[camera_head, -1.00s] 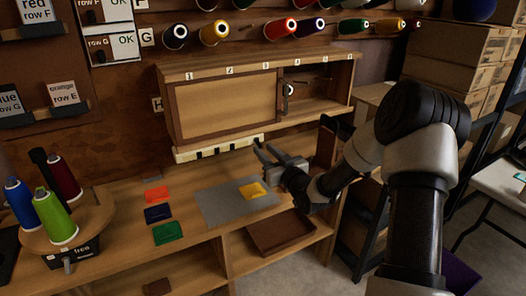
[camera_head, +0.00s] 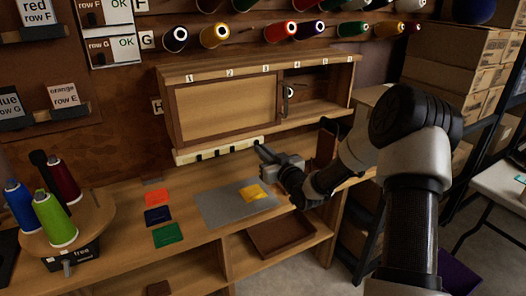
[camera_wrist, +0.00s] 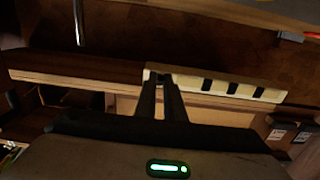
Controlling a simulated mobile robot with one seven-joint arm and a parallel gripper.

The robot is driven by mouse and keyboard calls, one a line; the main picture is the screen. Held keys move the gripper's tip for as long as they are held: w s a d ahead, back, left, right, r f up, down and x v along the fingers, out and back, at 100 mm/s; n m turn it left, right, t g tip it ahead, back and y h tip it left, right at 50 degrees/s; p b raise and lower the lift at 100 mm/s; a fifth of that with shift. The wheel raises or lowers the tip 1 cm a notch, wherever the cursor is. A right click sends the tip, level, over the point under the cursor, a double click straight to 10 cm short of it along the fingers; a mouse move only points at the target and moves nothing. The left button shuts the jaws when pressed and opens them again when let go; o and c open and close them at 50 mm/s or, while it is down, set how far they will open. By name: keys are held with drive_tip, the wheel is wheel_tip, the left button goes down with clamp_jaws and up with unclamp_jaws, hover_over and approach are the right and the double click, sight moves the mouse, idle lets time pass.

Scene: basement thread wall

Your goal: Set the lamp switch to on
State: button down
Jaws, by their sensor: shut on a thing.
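A long cream strip (camera_head: 185,157) with several dark switch-like slots runs under the cabinet; it also shows in the wrist view (camera_wrist: 220,87). No slot has a readable label. My gripper (camera_head: 259,148) is at the strip's right end in the head view. In the wrist view my gripper's fingertips (camera_wrist: 159,78) meet the strip's left end. The fingers are nearly together, shut on a small part there, which they mostly hide. It appears to be the lamp switch, but I cannot tell its position.
The cabinet (camera_head: 225,108) with a sliding panel hangs just above the strip. Below, the bench holds a grey mat (camera_head: 215,207), a yellow card (camera_head: 253,192), other coloured cards and a thread stand (camera_head: 75,225). A brown tray (camera_head: 280,238) sits on the lower shelf.

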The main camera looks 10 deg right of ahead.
sight(258, 143)
wheel_tip(258, 143, up, 2)
drive_tip(key=g+p, duration=0.1)
drive_tip(key=p, duration=0.2)
drive_tip(key=g+h+p, duration=0.1)
drive_tip(key=g+p, duration=0.1)
drive_tip(key=p, duration=0.1)
drive_tip(key=shift+r, duration=0.25)
drive_tip(key=g+p, duration=0.1)
drive_tip(key=p, duration=0.1)
drive_tip(key=r+g+p, duration=0.1)
drive_tip(key=p, duration=0.2)
drive_tip(key=g+h+p, duration=0.1)
drive_tip(key=p, duration=0.2)
drive_tip(key=shift+w+a+r, duration=0.1)
drive_tip(key=shift+w+r, duration=0.1)
drive_tip(key=shift+r, duration=0.1)
drive_tip(key=g+p, duration=0.1)
drive_tip(key=p, duration=0.1)
drive_tip(key=g+p, duration=0.1)
drive_tip(key=p, duration=0.2)
drive_tip(key=shift+w+r+h+p, duration=0.15)
drive_tip(key=shift+w+h+p, duration=0.1)
drive_tip(key=shift+h+p, duration=0.15)
drive_tip(key=shift+g+p, duration=0.6)
drive_tip(key=shift+p, duration=0.05)
drive_tip(key=shift+w+a, duration=0.1)
drive_tip(key=c, duration=1.8)
unclamp_jaws()
drive_tip(key=shift+c, duration=0.2)
